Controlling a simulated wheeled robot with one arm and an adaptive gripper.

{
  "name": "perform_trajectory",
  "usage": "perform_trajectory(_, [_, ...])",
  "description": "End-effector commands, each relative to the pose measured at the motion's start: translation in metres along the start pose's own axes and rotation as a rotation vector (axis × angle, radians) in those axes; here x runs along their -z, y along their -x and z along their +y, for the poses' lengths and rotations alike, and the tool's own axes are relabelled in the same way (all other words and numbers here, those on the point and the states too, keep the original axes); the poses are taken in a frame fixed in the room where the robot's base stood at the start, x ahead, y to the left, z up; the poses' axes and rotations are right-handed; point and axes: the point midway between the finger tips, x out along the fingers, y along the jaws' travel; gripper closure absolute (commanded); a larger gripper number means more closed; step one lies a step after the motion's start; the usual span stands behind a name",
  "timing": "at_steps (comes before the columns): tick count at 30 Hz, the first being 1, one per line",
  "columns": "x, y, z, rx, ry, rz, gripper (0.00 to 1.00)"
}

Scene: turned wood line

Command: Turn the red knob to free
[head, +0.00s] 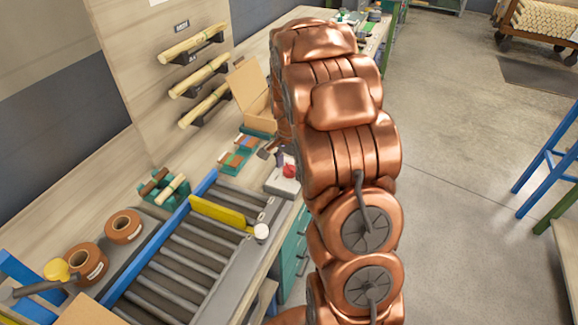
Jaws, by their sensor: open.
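The red knob (289,171) sits on a small pale box (280,186) at the bench's right edge, just beyond the roller conveyor. My copper arm stands close on the right and covers part of the box's surroundings. My gripper (272,153) shows only as small dark fingers beside the arm, just above and left of the knob. It is open, and nothing shows between its fingers. I cannot tell whether it touches the knob. The knob's markings and pointer direction are too small to read.
The roller conveyor (178,262) has a yellow bar (221,214) across it, with a white ball-shaped end. Tape rolls (123,226), a green rack (163,187) and a cardboard box (250,88) stand on the bench. Turned sticks hang on the back panel. The floor at right is open.

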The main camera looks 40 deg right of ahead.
Motion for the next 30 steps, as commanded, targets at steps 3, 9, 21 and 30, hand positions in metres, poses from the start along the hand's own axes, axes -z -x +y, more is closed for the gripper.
perform_trajectory(3, [0.0,0.0001,-0.0001,0.0,0.0,0.0,0.32])
perform_trajectory(9, [0.0,0.0002,-0.0001,0.0,0.0,0.0,0.53])
perform_trajectory(21, [0.0,0.0002,0.0001,-0.001,0.0,0.0,0.92])
perform_trajectory(30, [0.0,-0.002,0.0002,-0.001,0.046,-0.001,0.92])
